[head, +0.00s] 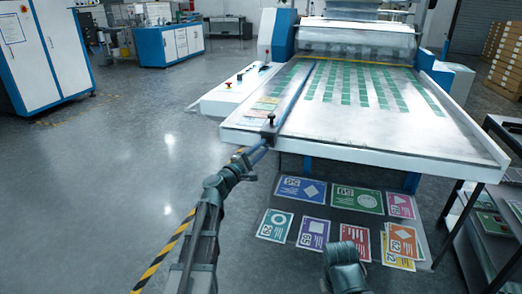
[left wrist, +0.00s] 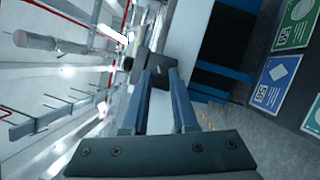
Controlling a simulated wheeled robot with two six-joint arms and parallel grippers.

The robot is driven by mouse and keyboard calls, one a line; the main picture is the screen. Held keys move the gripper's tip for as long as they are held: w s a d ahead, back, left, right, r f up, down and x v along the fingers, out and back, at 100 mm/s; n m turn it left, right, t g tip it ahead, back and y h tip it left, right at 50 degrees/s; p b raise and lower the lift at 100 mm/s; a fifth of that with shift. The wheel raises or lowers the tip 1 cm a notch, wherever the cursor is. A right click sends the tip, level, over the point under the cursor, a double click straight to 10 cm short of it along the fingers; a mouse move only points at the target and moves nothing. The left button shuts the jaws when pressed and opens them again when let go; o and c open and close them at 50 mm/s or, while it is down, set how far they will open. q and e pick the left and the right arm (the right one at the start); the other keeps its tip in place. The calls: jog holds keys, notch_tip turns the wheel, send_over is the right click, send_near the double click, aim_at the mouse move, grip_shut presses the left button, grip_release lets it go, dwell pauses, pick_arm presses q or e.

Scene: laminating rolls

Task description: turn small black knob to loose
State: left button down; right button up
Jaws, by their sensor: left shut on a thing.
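The small black knob (head: 271,117) stands at the near left corner of the laminating machine's table, at the end of a long dark rail (head: 292,92). My left gripper (head: 262,146) reaches up to this corner from below and in front. In the left wrist view its two blue fingers (left wrist: 161,77) are shut on a dark part (left wrist: 158,80) at the rail's end, which I take to be the knob assembly. The fingers hide part of it, and I cannot tell how far it is turned. A dark part of my right arm shows at the bottom; its gripper does not show.
The white table (head: 400,136) carries rows of green cards. Coloured printed sheets (head: 303,189) lie below its front edge. A dark rack (head: 480,240) stands at the right. The floor on the left is clear, with yellow-black tape (head: 165,252).

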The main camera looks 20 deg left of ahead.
pick_arm(q)
jog(key=c, duration=0.7)
grip_release()
jog(key=shift+s, duration=0.1)
jog(key=b+v, duration=0.2)
jog(key=v, duration=1.1)
jog(key=shift+s+a+f, duration=0.1)
jog(key=shift+s+f, duration=0.05)
jog(key=shift+s, duration=0.15)
